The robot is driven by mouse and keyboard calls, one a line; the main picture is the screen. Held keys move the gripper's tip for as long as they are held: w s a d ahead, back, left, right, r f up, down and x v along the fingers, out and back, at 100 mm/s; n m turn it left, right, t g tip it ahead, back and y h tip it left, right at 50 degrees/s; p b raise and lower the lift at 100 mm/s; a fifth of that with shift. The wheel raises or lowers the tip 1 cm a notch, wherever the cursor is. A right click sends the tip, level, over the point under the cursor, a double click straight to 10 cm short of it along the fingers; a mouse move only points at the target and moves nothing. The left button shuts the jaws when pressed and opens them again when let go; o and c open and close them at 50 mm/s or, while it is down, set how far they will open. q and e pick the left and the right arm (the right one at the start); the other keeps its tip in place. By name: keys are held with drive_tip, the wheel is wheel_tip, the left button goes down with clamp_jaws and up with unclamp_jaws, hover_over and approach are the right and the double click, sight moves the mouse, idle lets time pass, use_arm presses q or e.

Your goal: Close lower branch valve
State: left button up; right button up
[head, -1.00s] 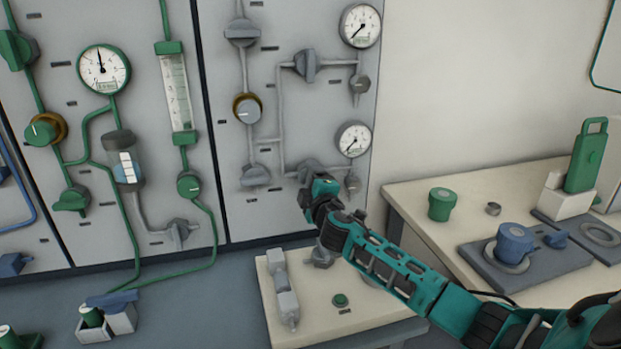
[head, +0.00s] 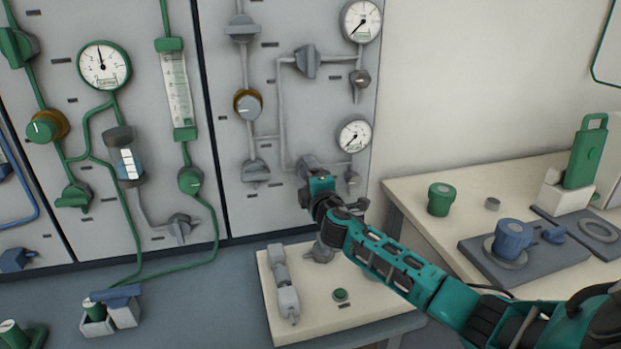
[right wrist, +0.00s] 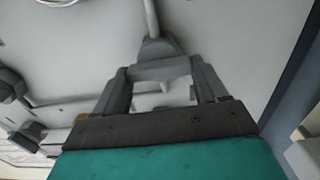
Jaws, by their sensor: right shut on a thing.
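The lower branch valve (head: 308,162) is a grey handle on the grey pipework of the right panel, left of the lower gauge. My right gripper (right wrist: 160,75) is at this valve, with its two dark fingers on either side of the grey handle (right wrist: 158,68) in the right wrist view. It is shut on the handle. In the head view my teal wrist hides the fingertips and much of the valve, so the handle's exact angle is unclear there. My left gripper is not in view.
The upper branch valve (head: 306,61) and the lower gauge (head: 354,136) are close by on the panel. A small knob (head: 351,180) sits just right of my wrist. Below is a low beige table (head: 350,315); a bench (head: 440,235) with blue and green items stands right.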

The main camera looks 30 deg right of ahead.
drive_tip(key=o, duration=1.1)
drive_tip(key=shift+c, duration=0.2)
drive_tip(key=shift+s, duration=0.1)
drive_tip(key=v, duration=1.2)
drive_tip(key=shift+s, duration=0.35)
drive_tip(key=shift+a, duration=0.1)
drive_tip(key=s+a+f+m+g+y, duration=0.1)
drive_tip(key=s+a+f+m+g, duration=0.2)
drive_tip(key=s+f+m+g, duration=0.25)
drive_tip(key=s+a+f+m+g+y, duration=0.1)
drive_tip(key=s+a+f+m+g, duration=0.25)
drive_tip(key=s+f, duration=0.4)
drive_tip(key=s+a+m+g+y, duration=0.2)
drive_tip(key=s+a, duration=0.2)
drive_tip(key=s, duration=0.3)
drive_tip(key=s+a+m+g+y, duration=0.2)
drive_tip(key=s+a+g, duration=0.15)
drive_tip(key=s, duration=0.35)
drive_tip(key=w+a+f+n+t+y+p, duration=0.1)
drive_tip(key=w+a+f+t, duration=0.2)
drive_tip(key=w+f+t, duration=0.4)
wheel_tip(320, 180, down, 2)
drive_tip(key=shift+w+a+f+t+y, duration=0.15)
drive_tip(key=shift+a+t+y, duration=0.15)
drive_tip(key=shift+t, duration=0.25)
